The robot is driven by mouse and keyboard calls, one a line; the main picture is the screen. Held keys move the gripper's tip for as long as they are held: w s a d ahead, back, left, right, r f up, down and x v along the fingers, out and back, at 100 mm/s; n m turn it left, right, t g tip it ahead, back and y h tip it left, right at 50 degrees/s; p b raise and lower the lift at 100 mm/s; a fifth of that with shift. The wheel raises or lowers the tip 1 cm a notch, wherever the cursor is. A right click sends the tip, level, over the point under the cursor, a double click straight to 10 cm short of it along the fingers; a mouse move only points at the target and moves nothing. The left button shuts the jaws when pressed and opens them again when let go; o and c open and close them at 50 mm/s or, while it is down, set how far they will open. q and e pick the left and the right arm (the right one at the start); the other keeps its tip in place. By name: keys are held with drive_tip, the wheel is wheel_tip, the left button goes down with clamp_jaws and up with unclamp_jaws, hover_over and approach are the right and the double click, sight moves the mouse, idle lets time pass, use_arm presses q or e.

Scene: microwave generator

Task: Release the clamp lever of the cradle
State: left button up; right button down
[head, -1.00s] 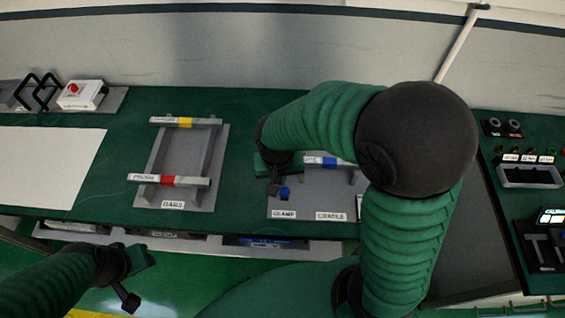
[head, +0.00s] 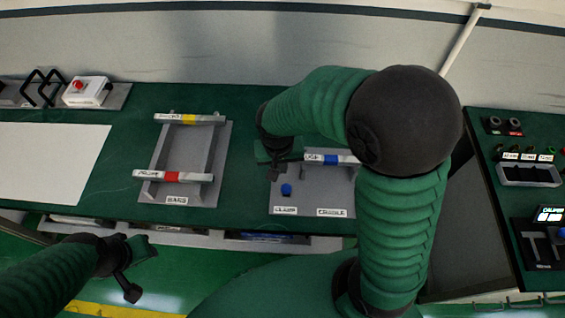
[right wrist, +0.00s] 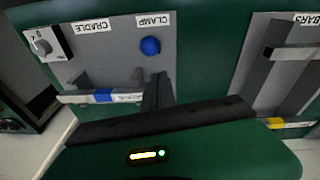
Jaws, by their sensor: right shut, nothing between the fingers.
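The cradle (head: 343,197) is a grey plate with a label and a white bar with a blue band resting in it; it also shows in the right wrist view (right wrist: 117,58). The clamp lever shows as a blue round knob (head: 286,190) by the CLAMP label, and in the right wrist view (right wrist: 150,46). I cannot tell its lever angle. My right gripper (head: 272,174) is shut and empty, just up and left of the knob. In the right wrist view its dark finger (right wrist: 157,92) is just below the knob, apparently apart from it. My left gripper (head: 136,270) hangs before the bench; its opening is unclear.
A BARS rack (head: 205,187) with yellow-banded and red-banded bars stands left of the cradle. A white sheet (head: 45,155) and a box with a red button (head: 86,91) are further left. My right forearm hides part of the cradle's right side. A side bench (head: 525,207) stands right.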

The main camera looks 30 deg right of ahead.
use_arm(q)
drive_tip(key=shift+w+f+b, duration=0.15)
drive_tip(key=shift+w+b, duration=0.25)
drive_tip(key=shift+b, duration=0.2)
use_arm(e)
wheel_tip(320, 180, up, 10)
drive_tip(key=s+a, duration=0.1)
drive_tip(key=shift+a, duration=0.4)
use_arm(q)
drive_tip(key=shift+s+d, duration=0.15)
use_arm(e)
drive_tip(key=shift+s, duration=0.25)
